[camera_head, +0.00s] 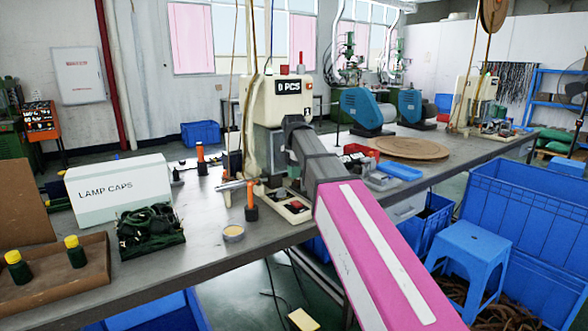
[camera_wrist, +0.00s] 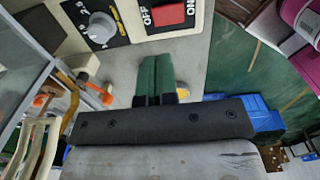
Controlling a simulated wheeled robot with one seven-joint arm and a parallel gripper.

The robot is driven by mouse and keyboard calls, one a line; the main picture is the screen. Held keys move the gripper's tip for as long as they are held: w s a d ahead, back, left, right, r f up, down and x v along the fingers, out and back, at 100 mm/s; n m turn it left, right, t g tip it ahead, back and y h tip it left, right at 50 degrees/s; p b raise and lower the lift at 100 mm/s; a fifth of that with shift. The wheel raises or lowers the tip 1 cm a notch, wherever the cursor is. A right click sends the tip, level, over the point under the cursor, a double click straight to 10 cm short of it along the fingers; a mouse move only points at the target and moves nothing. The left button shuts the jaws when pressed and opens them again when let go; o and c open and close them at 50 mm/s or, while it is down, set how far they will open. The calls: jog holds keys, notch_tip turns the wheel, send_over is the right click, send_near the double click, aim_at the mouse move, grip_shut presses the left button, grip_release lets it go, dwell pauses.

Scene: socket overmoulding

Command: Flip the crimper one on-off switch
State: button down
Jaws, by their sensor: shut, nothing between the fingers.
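Crimper one (camera_head: 262,98) is the cream machine with the "0 PCS" display, standing on the workbench in the head view. A low control box (camera_head: 292,207) with dark panels and a red part sits by its foot. In the wrist view the red on-off switch (camera_wrist: 168,14) lies at the top edge, cut off by the frame, with OFF at its left and ON at its right. Which side is pressed in I cannot tell. My gripper (camera_wrist: 155,56) has its dark green fingers together and empty, pointing at the switch but appearing short of it. In the head view its fingers cannot be made out.
A grey dial (camera_wrist: 101,26) sits left of the switch. On the workbench (camera_head: 180,232) stand a LAMP CAPS box (camera_head: 118,190), a heap of dark green parts (camera_head: 148,228), a small round tin (camera_head: 233,233) and orange-handled tools (camera_head: 251,203). A blue stool (camera_head: 468,250) stands at the right.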

aim_at(296, 203)
notch_tip(296, 203, down, 10)
jog(key=shift+r, duration=0.2)
jog(key=shift+f, duration=0.15)
dwell(0.6)
jog(key=shift+s, duration=0.15)
jog(key=shift+s+d+r, duration=0.3)
jog(key=shift+s+d, duration=0.1)
jog(key=shift+s, duration=0.1)
jog(key=shift+r, duration=0.1)
